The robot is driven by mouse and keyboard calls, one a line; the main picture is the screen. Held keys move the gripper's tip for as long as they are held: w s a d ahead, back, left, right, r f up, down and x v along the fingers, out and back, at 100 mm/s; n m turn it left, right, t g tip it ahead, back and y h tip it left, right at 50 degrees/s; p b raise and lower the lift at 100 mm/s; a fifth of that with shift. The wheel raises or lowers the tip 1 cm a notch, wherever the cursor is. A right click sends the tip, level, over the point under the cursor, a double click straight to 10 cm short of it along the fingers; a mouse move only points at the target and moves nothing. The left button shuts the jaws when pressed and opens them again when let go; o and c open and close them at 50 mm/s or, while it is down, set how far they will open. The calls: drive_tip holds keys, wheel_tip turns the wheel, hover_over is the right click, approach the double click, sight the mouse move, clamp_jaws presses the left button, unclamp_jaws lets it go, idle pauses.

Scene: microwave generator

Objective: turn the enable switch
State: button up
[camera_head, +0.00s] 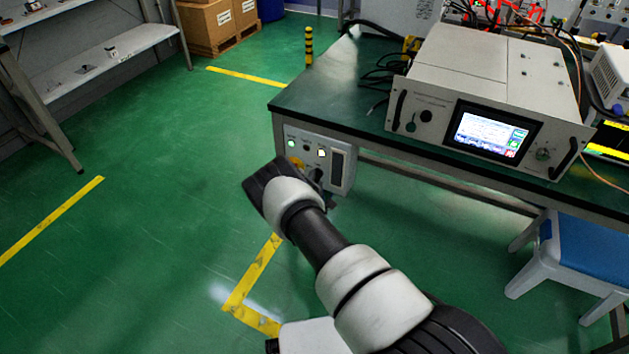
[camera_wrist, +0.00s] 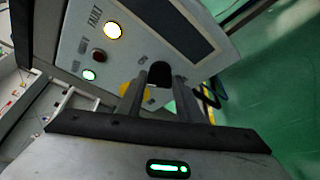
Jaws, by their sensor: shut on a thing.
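A light grey control box hangs under the table's front left corner; its panel (camera_head: 342,176) faces me. In the wrist view the panel (camera_wrist: 75,40) appears tilted, with a black switch knob (camera_wrist: 160,72) on it. My gripper (camera_wrist: 158,84) is at the panel, its two fingers on either side of this knob and shut on it. The knob's lettering is partly hidden by the fingers, so I cannot read its position.
A rack unit with a screen (camera_head: 490,133) stands on the table (camera_head: 330,85). A blue stool (camera_head: 590,250) stands right. Green floor is open at left.

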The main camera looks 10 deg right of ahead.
drive_tip(key=shift+s+d+f+m+t+y+b, duration=0.15)
drive_tip(key=shift+m+t+b, duration=0.15)
drive_tip(key=shift+m, duration=0.4)
drive_tip(key=shift+w+a+f+m+t+y+b, duration=0.15)
drive_tip(key=shift+m+t, duration=0.25)
drive_tip(key=shift+m, duration=0.3)
drive_tip(key=shift+s+d, duration=0.1)
drive_tip(key=o, duration=1.1)
drive_tip(key=shift+s+r, duration=0.1)
drive_tip(key=p+v, duration=0.4)
drive_tip(key=v, duration=1.3)
drive_tip(key=shift+s, duration=0.1)
